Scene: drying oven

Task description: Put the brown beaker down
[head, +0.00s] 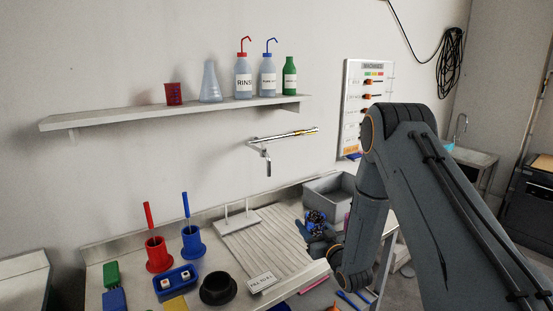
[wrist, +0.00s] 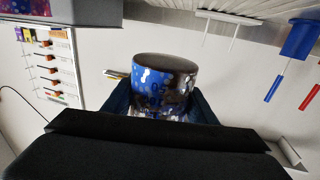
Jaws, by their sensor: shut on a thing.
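The brown beaker (wrist: 166,75) is dark brown with blue and white patches and sits between the two dark blue fingers of my gripper (wrist: 163,104) in the wrist view. The gripper is shut on its sides. In the head view the beaker (head: 316,215) is small and partly covered by my gripper (head: 312,228). It is near the right edge of the ribbed draining board (head: 262,246), in front of the grey basin (head: 328,188). I cannot tell whether its base touches anything.
A white peg stand (head: 240,218) is at the board's back. A small sign (head: 262,283) and a black bowl (head: 217,290) are at the front. Red (head: 158,257) and blue (head: 193,243) holders stand left. A tap (head: 285,137) and a shelf (head: 180,112) are above. The board's middle is clear.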

